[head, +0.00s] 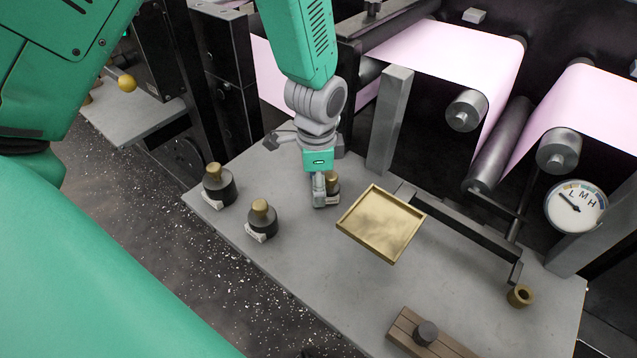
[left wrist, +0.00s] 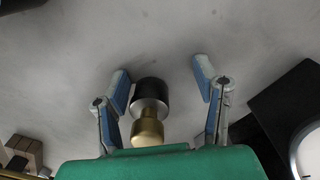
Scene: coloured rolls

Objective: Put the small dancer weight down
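The small dancer weight has a black body and brass knob (head: 333,180). In the head view it is partly hidden behind my left gripper (head: 319,190), low over the grey table. In the left wrist view the weight (left wrist: 150,100) is between the two spread fingers of the gripper (left wrist: 160,72). It is close to the left finger, with a clear gap to the right finger. It appears to stand on the table, though its base is hidden. My right gripper is not in view.
Two larger black weights with brass knobs (head: 218,185) (head: 262,220) stand to the left. A brass tray (head: 381,228) lies right of the gripper, beside a dark bar (head: 465,228). A wooden block (head: 408,322) and brass cup (head: 520,296) are near the front right. A dial (head: 576,207) stands right.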

